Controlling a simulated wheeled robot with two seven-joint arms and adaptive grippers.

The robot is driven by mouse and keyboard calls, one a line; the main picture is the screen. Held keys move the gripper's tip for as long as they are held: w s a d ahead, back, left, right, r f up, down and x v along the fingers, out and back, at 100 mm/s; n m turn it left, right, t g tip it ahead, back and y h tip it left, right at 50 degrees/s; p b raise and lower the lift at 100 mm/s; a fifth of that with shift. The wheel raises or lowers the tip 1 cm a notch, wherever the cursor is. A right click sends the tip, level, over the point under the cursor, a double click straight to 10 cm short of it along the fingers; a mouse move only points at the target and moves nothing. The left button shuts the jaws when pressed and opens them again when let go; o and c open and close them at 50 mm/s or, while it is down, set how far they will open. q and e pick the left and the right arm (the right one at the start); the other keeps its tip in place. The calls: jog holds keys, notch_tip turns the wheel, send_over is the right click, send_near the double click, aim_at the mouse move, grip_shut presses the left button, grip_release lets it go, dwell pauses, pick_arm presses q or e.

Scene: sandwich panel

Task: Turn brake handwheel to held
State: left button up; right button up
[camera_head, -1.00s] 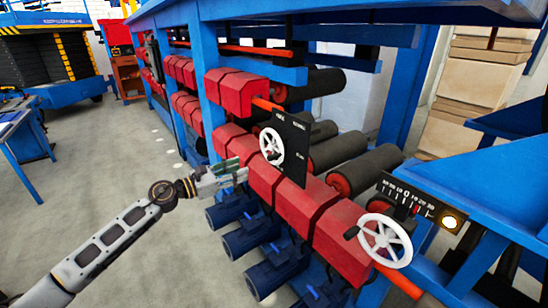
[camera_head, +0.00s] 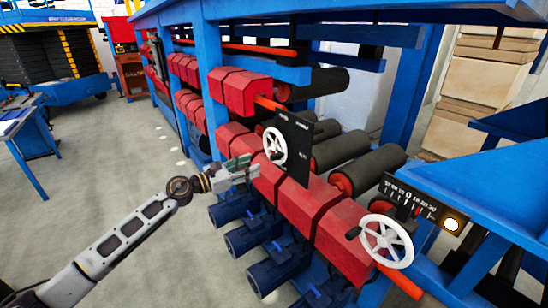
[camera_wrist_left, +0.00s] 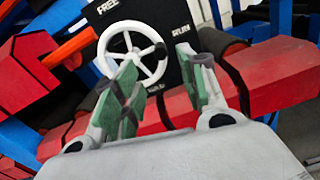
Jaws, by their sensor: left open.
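The white brake handwheel (camera_head: 275,146) stands on a black plate (camera_head: 293,165) beside the red housings. In the left wrist view the handwheel (camera_wrist_left: 133,53) shows close ahead, with white lettering on the plate (camera_wrist_left: 190,75) reading "FREE" at its top left and other words at the right and below. My left gripper (camera_head: 252,168) is at the left of the wheel, just below its height. In the left wrist view its green-padded fingers (camera_wrist_left: 158,85) are open and apart, with the wheel beyond them and nothing between the pads. Its left finger overlaps the wheel's lower rim in that view. My right gripper is not seen.
A second white handwheel (camera_head: 386,241) sits at the lower right, under a black scale panel (camera_head: 421,205) with a lit round lamp. Red housings (camera_head: 337,235) and dark rollers (camera_head: 350,150) line the blue frame. Blue cylinders (camera_head: 250,236) jut out below.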

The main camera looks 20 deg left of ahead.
aim_at(271, 158)
pick_arm(q)
jog(key=p+x, duration=0.1)
jog(key=x, duration=0.2)
jog(key=shift+w+d, duration=0.2)
jog(key=shift+w+d+r, duration=0.1)
jog(key=shift+w+d, duration=0.25)
jog(key=shift+w, duration=0.1)
jog(key=shift+p+x, duration=0.6)
jog(key=shift+x, duration=2.2)
jog(key=shift+w, duration=0.1)
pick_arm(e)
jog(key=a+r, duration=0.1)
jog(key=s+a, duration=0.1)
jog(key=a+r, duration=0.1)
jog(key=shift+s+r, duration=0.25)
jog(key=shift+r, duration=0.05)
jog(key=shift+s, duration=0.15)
pick_arm(q)
jog(key=shift+c, duration=0.3)
